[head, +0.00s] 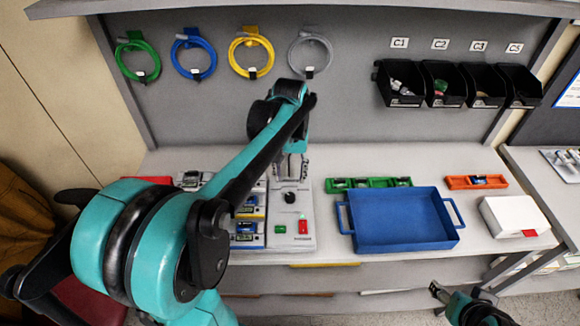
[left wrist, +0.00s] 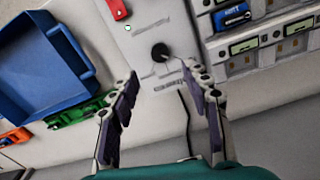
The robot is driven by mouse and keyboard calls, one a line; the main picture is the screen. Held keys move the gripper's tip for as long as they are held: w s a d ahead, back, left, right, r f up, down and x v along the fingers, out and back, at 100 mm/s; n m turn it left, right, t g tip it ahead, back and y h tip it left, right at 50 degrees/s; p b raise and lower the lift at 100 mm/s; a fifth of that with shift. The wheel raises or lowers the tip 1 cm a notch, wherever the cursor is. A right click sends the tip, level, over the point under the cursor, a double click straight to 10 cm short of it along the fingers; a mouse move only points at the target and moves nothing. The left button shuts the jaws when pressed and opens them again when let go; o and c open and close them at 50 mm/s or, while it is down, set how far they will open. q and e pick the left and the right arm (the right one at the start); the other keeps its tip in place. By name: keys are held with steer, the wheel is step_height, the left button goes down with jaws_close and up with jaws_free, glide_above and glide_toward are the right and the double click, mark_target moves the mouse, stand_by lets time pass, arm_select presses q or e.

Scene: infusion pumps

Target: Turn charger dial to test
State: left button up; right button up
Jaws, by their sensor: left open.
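The charger (head: 301,243) is a light-grey panel on the bench, with a round black dial (head: 290,197) near its upper part. The dial also shows in the left wrist view (left wrist: 159,51), just beyond and between my fingertips. My left gripper (head: 290,172) is open and empty above the panel, pointing down; in the left wrist view its fingers (left wrist: 160,72) stand apart on either side of the dial's line. Contact with the dial cannot be made out. Dial markings are too small to read. My right gripper (head: 438,290) is at the bottom right, away from the charger.
A red switch (head: 303,227) and a small green light (head: 281,229) sit lower on the panel. Pump units with blue parts (head: 247,228) stand left of it. A blue tray (head: 403,246) and green holder (head: 372,183) are to its right. Coiled tubes (head: 196,72) hang behind.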

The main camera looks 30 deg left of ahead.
arm_select(q)
step_height(320, 180, up, 3)
steer(key=shift+f, duration=0.1)
stand_by(0.5)
steer(key=s+d+f+m+t+b, duration=0.1)
steer(key=s+d+f+m+t, duration=0.3)
steer(key=s+d, duration=0.7)
step_height(320, 180, down, 2)
steer(key=t, duration=0.3)
steer(key=shift+s+b, duration=0.15)
steer(key=shift+b, duration=0.15)
